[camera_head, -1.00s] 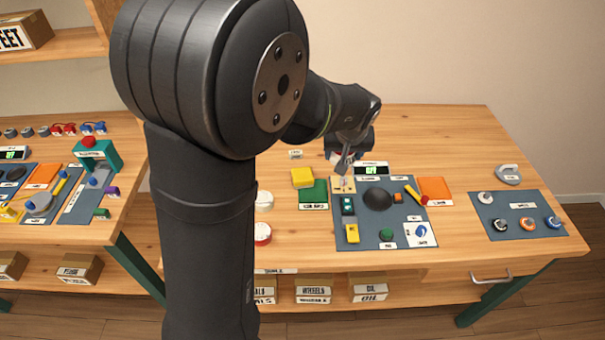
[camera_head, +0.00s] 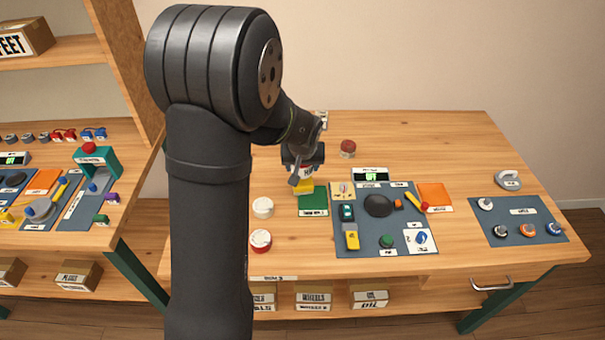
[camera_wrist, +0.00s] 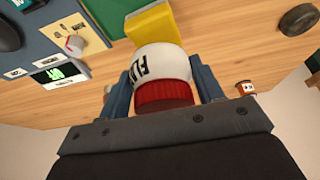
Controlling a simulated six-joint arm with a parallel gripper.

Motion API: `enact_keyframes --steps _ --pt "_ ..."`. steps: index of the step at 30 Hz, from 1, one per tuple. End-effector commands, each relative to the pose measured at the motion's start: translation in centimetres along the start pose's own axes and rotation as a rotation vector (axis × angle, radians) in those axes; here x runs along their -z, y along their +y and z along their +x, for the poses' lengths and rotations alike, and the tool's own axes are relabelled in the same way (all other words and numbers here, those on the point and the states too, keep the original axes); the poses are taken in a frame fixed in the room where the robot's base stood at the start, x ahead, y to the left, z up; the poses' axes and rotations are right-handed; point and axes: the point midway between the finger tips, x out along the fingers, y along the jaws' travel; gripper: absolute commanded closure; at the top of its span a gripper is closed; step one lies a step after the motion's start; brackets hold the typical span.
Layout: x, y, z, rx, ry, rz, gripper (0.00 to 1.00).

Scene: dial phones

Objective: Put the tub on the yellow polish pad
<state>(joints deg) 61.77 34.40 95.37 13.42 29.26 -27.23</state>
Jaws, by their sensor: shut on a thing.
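The tub (camera_wrist: 155,65) is white with a red ribbed lid and dark lettering that starts "FLU". My gripper (camera_wrist: 163,88) is shut on it, one jaw on each side, with the lid towards my wrist. The yellow polish pad (camera_wrist: 150,22) shows just beyond the tub in the wrist view. In the head view my gripper (camera_head: 303,172) is over the yellow pad (camera_head: 304,187), which lies behind the green pad (camera_head: 313,200). The gripper and tub hide part of the yellow pad. I cannot tell whether the tub touches it.
A white-lidded tub (camera_head: 262,207) and a red-and-white tub (camera_head: 260,240) stand at the table's left. A dark-red-topped jar (camera_head: 348,148) stands behind the display (camera_head: 370,174). A grey work mat (camera_head: 370,240) with several parts lies to the right.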

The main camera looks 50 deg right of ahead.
Motion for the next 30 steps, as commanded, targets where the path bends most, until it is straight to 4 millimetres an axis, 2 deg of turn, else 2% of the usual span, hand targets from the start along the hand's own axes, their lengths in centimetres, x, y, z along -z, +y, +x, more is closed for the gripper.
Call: enact_keyframes --steps 7,18,19,22,30 --pt "-1.4 0.0 3.1 0.001 -0.003 0.001 0.65" --pt "-1.5 0.1 3.5 0.0 -0.001 0.0 0.65" --pt "-1.5 0.1 3.5 0.0 -0.001 0.0 0.36" --pt "-1.5 0.1 3.4 0.0 0.0 0.0 0.18" --pt "-1.5 0.1 3.4 0.0 0.0 0.0 0.18"
